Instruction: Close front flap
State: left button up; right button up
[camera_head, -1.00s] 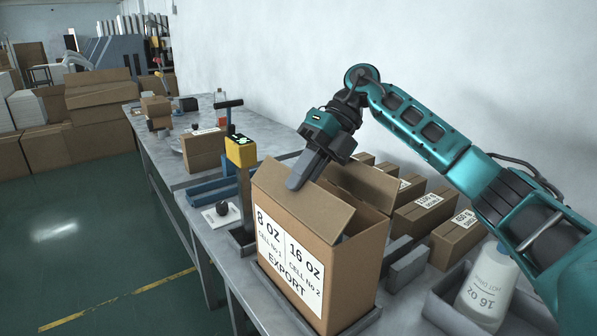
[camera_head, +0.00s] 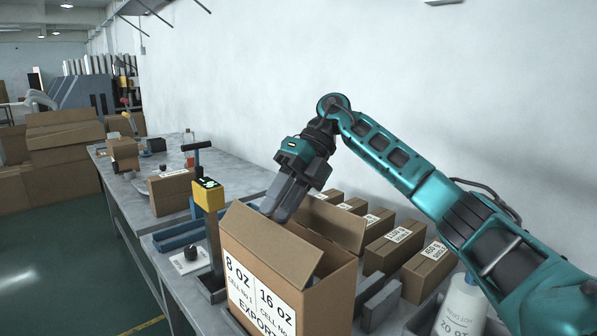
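An open brown carton (camera_head: 335,285) stands on the bench, with a white label reading 8 OZ, 16 OZ and EXPORT on its front. Its front flap (camera_head: 270,245) slants up from the front wall and is not flat. Another flap (camera_head: 335,222) stands up at the far right side of the opening. My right gripper (camera_head: 278,208) points down at the upper edge of the front flap, its two grey fingers close together with nothing between them. Whether the fingertips touch the flap is not clear. My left gripper is not in view.
Several small labelled boxes (camera_head: 392,247) stand in a row behind the carton along the wall. A yellow-headed device (camera_head: 208,194) stands on the left. A white bottle (camera_head: 462,308) is at the lower right. The bench (camera_head: 135,205) has clear patches farther left.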

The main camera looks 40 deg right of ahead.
jog(key=p+v, duration=0.2)
jog(key=v, duration=0.7)
jog(key=shift+d+r+p, duration=0.2)
jog(key=shift+p, duration=0.15)
jog(key=shift+c, duration=0.2)
